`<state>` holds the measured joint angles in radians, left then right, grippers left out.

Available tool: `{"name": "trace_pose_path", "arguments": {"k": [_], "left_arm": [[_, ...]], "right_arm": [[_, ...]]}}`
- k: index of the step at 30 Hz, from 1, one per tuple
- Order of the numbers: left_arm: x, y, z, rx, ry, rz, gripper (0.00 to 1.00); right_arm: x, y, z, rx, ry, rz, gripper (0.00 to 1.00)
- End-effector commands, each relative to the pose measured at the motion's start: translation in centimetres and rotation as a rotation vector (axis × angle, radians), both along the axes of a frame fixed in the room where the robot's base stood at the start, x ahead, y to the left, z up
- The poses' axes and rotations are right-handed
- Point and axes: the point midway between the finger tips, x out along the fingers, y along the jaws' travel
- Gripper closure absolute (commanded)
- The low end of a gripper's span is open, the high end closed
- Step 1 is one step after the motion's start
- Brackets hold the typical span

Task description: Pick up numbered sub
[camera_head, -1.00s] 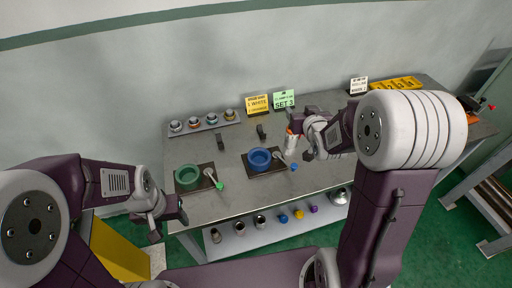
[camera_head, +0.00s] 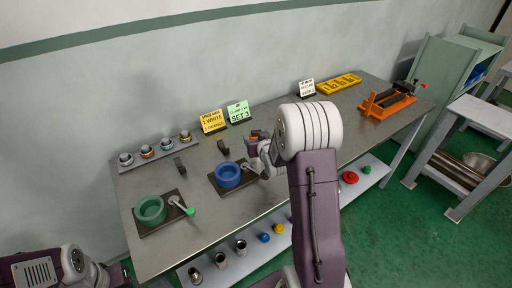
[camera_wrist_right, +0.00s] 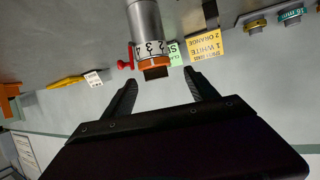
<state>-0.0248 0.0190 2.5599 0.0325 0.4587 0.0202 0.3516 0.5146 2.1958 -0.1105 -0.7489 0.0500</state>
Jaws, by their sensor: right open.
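The numbered sub (camera_wrist_right: 147,30) is a grey metal cylinder with a white band of black digits, an orange collar and a dark square end. In the right wrist view it lies just ahead of my right fingertips (camera_wrist_right: 160,77), roughly between their lines. The fingers are open and do not visibly grip it.
A green vise (camera_head: 150,211) stands left of the blue one. A rack of several ringed fittings (camera_head: 155,152) is at the back left. A yellow sign (camera_head: 212,121), a green SET 3 sign (camera_head: 238,112) and an orange vise (camera_head: 388,104) stand on the bench (camera_head: 215,225).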

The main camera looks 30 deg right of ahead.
Motion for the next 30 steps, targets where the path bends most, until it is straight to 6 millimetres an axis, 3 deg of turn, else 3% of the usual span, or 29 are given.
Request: {"name": "trace_pose_path", "arguments": {"k": [10,18,25,30], "left_arm": [[0.0,0.0,0.3,0.000,0.000,0.000,0.42],[0.0,0.0,0.3,0.000,0.000,0.000,0.42],[0.0,0.0,0.3,0.000,0.000,0.000,0.42],[0.0,0.0,0.3,0.000,0.000,0.000,0.42]], "right_arm": [[4.1,-1.8,-1.7,0.001,0.001,0.001,0.33],[4.5,-2.0,-1.8,0.000,0.000,0.001,0.33],[4.5,-2.0,-1.8,0.000,0.000,0.001,0.97],[4.5,-2.0,-1.7,-0.001,-0.004,0.001,1.00]]}}
